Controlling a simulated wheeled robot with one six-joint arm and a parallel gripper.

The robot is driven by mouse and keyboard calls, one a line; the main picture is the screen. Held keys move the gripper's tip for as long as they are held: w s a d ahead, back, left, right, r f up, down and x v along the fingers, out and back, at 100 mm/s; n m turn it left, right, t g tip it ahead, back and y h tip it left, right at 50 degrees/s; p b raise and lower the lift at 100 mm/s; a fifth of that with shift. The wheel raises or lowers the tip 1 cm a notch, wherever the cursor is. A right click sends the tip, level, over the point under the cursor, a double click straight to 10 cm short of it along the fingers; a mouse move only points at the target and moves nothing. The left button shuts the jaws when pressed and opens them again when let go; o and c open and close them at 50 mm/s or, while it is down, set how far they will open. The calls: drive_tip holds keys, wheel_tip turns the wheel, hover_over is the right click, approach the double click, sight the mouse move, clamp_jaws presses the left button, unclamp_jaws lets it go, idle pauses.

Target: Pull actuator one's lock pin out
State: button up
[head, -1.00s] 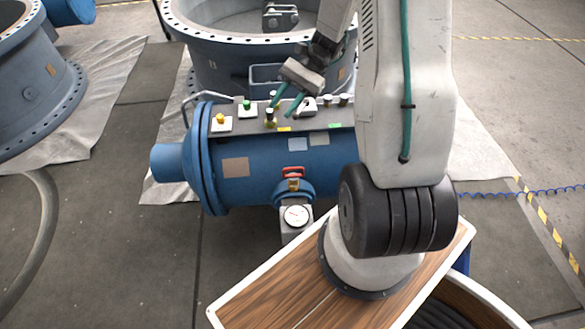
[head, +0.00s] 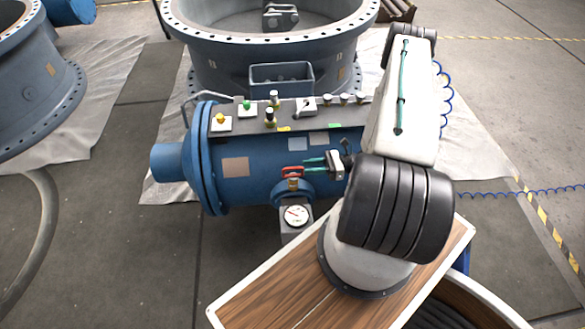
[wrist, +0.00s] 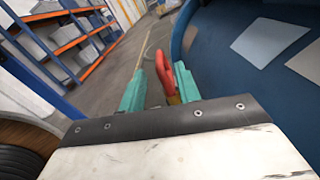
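The actuator is a blue horizontal cylinder (head: 258,172), also large at right in the wrist view (wrist: 235,85). A red handle (head: 291,172) on a brass fitting (head: 293,185) stands on its near side. My gripper (head: 307,167) has come to the handle's right end. Its green fingers are apart. In the wrist view, my gripper (wrist: 160,82) has the red handle (wrist: 162,66) between its fingers, closer to the right one; I cannot tell whether they touch. Several knobs, including a black-topped one (head: 269,117), stand on the top panel (head: 245,107). I cannot tell which part is the lock pin.
A pressure gauge (head: 296,215) sits just below the red handle. A yellow button (head: 221,119) and a green button (head: 247,105) are on the panel's left. A large flanged ring (head: 215,75) stands behind the actuator. Open floor (head: 100,240) lies to the left.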

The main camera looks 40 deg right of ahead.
sight(285, 169)
drive_tip(key=x, duration=0.6)
drive_tip(key=shift+w+a, duration=0.25)
drive_tip(key=shift+a, duration=0.05)
drive_tip(key=shift+r, duration=0.1)
clamp_jaws()
